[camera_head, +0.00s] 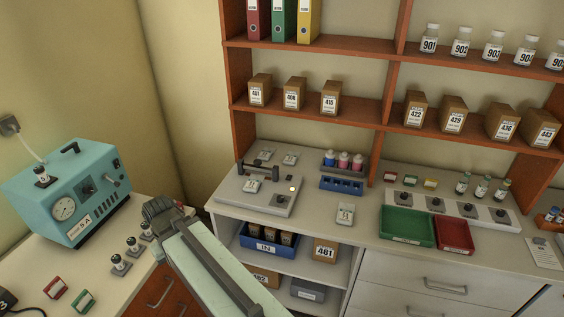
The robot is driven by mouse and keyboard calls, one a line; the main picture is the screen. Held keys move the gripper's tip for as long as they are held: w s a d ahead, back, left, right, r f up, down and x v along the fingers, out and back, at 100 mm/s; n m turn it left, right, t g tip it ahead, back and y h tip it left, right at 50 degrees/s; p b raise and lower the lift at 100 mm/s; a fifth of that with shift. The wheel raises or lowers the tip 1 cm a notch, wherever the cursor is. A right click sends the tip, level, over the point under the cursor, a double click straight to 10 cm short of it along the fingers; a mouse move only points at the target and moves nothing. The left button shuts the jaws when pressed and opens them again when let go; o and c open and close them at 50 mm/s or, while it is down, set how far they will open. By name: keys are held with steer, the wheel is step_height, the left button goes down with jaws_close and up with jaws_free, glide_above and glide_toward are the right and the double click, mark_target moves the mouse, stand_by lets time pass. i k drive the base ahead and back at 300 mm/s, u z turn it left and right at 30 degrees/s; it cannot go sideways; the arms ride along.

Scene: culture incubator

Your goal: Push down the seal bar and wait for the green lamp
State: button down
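The sealer (236,195) is a flat grey plate on the left end of the white counter. Its dark seal bar (262,168) runs along the back, and I cannot tell exactly how far it is raised. A small pale pouch (251,186) with a printed label lies on the plate in front of the bar. A small lamp (292,189) on the right side glows pale yellow, not green. My gripper (160,209) is at the dark end of my arm, left of the sealer and apart from it; its fingers are too unclear to read.
Two pouches (290,158) lie behind the sealer, and another (345,214) stands in front to the right. A blue rack (341,185) is right of the sealer. A teal machine (75,190) stands on the left bench. Shelves rise behind the counter.

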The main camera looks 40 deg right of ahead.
mark_target(256, 167)
steer(key=z, duration=0.2)
steer(key=i, duration=1)
steer(key=u, duration=0.1)
